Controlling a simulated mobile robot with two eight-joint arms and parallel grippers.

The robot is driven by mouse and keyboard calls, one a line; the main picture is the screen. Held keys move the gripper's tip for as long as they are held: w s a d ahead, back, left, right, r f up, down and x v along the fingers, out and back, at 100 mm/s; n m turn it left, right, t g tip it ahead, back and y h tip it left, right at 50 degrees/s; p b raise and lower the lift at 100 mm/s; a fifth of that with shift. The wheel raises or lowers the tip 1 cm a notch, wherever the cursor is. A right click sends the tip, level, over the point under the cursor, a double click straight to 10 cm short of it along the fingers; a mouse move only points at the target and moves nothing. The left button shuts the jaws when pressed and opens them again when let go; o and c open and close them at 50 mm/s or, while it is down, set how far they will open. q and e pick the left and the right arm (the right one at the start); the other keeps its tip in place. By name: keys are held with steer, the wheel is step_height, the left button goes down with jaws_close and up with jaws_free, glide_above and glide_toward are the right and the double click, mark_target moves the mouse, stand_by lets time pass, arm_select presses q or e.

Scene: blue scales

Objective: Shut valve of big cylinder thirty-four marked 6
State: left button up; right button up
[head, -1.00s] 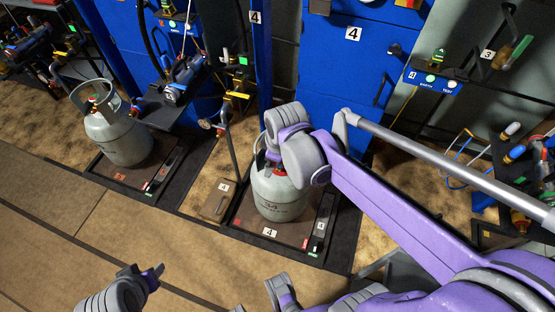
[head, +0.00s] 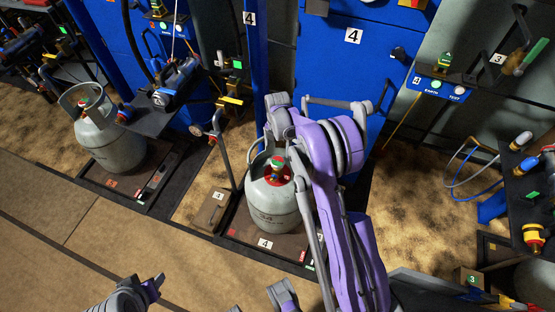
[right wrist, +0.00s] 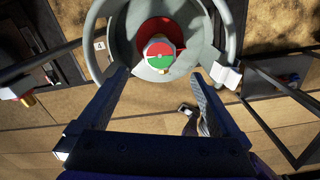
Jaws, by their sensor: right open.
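The big grey cylinder (head: 288,205) with a dark "34" on its side stands upright on a scale platform (head: 240,232) with a "4" tag; I see no 6 on it. Its valve knob (head: 277,163), red and green on top, sits inside the collar. In the right wrist view, the knob (right wrist: 160,48) lies just beyond and between the open fingers of my right gripper (right wrist: 160,76), with no contact seen. The collar (right wrist: 102,20) surrounds it. In the head view my right gripper (head: 279,128) is over the collar, partly hidden by its wrist. My left gripper (head: 154,285) is low left, away from the cylinder; its finger gap is unclear.
Another grey cylinder (head: 108,140) stands on a scale at left. Blue cabinets (head: 345,75) rise behind. A post with a gauge (head: 216,134) stands close left of cylinder 34. A dark bench (head: 525,185) with fittings is at right. Floor in the left foreground is clear.

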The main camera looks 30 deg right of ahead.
mark_target(277, 161)
step_height(277, 161, down, 8)
steer(key=shift+f, duration=0.25)
